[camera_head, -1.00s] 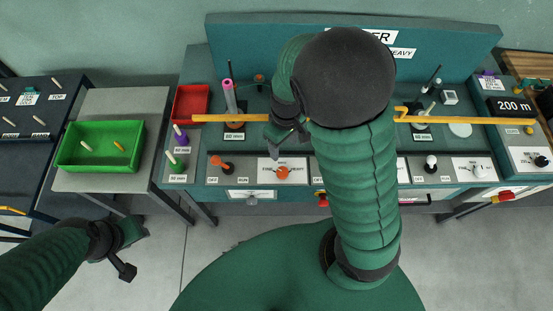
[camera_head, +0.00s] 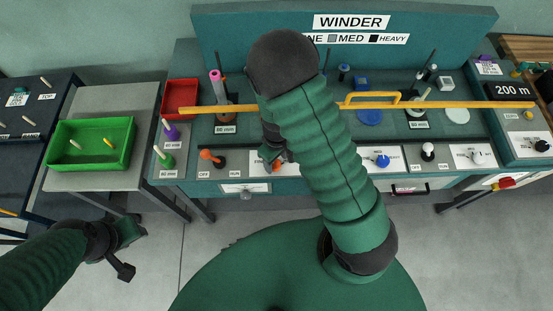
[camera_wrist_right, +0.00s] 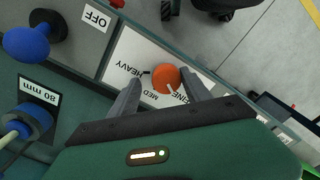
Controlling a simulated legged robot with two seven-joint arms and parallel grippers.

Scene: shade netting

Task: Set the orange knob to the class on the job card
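The orange knob (camera_wrist_right: 166,79) sits on a white plate (camera_wrist_right: 125,55) lettered FINE, MED and HEAVY. A white pointer line on the knob's lower edge lies near FINE. In the head view the knob (camera_head: 277,168) is partly covered by my right gripper (camera_head: 272,156). In the wrist view my right gripper (camera_wrist_right: 163,82) is open, one finger on each side of the knob; I cannot tell whether they touch it. My left gripper (camera_head: 128,252) is open and empty, away from the bench at lower left. I cannot make out a job card.
A yellow bar (camera_head: 450,105) runs across the winder bench in front of the WINDER sign (camera_head: 350,22). A green tray (camera_head: 90,145) and red bin (camera_head: 181,98) are at left. A blue knob (camera_head: 382,161) is right of my arm.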

